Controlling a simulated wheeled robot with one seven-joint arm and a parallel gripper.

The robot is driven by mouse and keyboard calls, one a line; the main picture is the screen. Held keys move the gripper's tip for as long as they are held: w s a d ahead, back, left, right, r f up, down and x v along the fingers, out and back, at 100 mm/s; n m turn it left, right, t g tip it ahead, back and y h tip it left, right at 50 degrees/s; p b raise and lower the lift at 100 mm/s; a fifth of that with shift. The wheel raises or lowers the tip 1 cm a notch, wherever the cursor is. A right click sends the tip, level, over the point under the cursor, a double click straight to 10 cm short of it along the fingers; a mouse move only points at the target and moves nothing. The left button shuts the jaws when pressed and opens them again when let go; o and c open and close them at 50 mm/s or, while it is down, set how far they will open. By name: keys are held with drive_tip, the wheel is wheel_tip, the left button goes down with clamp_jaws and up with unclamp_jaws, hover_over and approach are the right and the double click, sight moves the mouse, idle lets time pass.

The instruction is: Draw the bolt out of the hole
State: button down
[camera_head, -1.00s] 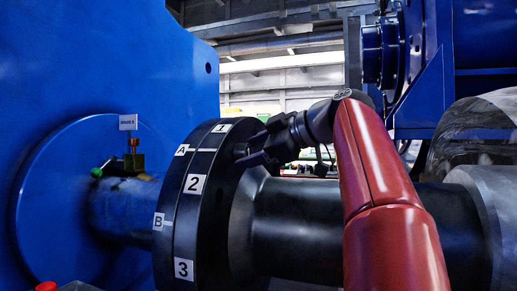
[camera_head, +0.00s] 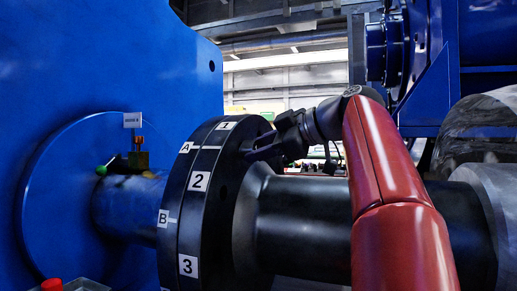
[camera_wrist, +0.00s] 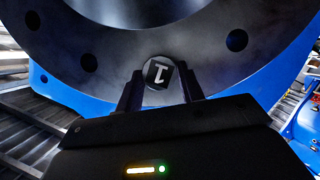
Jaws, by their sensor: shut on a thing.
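In the head view my gripper (camera_head: 250,154) reaches the right face of the black flange (camera_head: 209,226). There the fingers hide the bolt. How far the shank sits in the hole cannot be seen.
Other dark holes (camera_wrist: 236,40) lie around the flange face. A thick dark shaft (camera_head: 305,222) runs right from the flange, below my arm. A blue housing (camera_head: 100,70) stands left.

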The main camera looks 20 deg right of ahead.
drive_tip(key=s+d, duration=0.9)
drive_tip(key=shift+s, duration=0.15)
idle(2.6)
drive_tip(key=shift+s+d, duration=0.1)
drive_tip(key=shift+s, duration=0.05)
